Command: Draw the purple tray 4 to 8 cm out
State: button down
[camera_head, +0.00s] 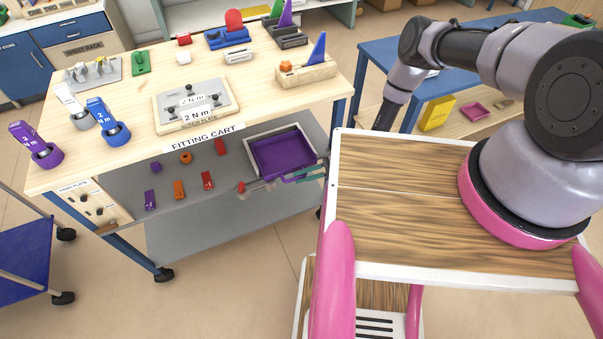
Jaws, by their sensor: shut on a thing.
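The purple tray (283,153) sits in a pale open-topped holder under the right end of the fitting cart's top. It looks empty, and its right end is close to the white edge of my own deck. My arm drops behind that deck edge, which hides its wrist. Thin teal and dark parts of my gripper (297,178) show at the tray's near right side. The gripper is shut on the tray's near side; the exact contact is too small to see.
A blue table (372,58) stands behind my arm. Floor is clear before the cart.

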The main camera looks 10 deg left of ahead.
jog(key=shift+s+d, duration=0.35)
jog(key=shift+s, duration=0.2)
jog(key=shift+s+d, duration=0.3)
jog(key=shift+s, duration=0.2)
jog(key=c, duration=0.8)
grip_release()
jog(key=shift+o, duration=0.2)
jog(key=v, duration=1)
jog(key=shift+d, duration=0.35)
jog(key=shift+w+r, duration=0.15)
